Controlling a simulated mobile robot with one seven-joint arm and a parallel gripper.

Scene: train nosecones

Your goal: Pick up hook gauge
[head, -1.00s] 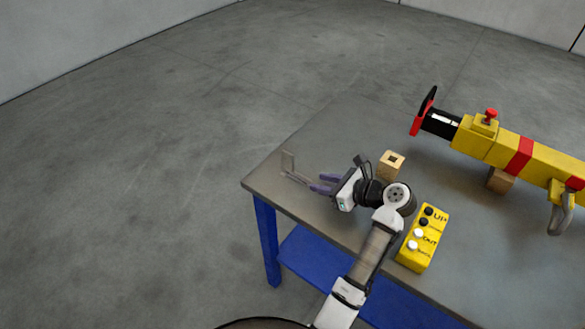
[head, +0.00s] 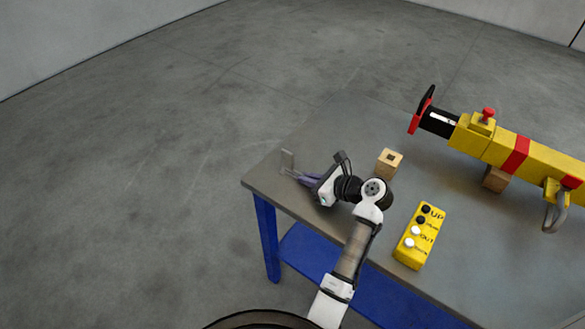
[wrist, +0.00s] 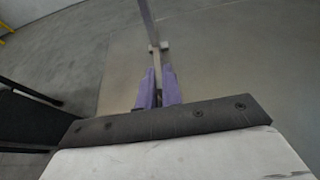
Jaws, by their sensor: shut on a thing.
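The hook gauge (head: 288,160) is a thin grey metal piece with an upright end, at the far left corner of the table. In the wrist view its bar (wrist: 157,57) runs away from between my purple fingers. My gripper (head: 303,179) is low over the table and shut on the near part of the gauge. The fingers also show in the wrist view (wrist: 158,88), one on each side of the bar. The held part is partly hidden by the fingers. I cannot tell whether the gauge touches the table.
The grey table (head: 345,125) has blue legs. A wooden block with a dark hole (head: 389,163) stands right of my wrist. A yellow button box (head: 419,236) lies near the front edge. A long yellow and red device (head: 510,153) rests on blocks at right. The back left tabletop is clear.

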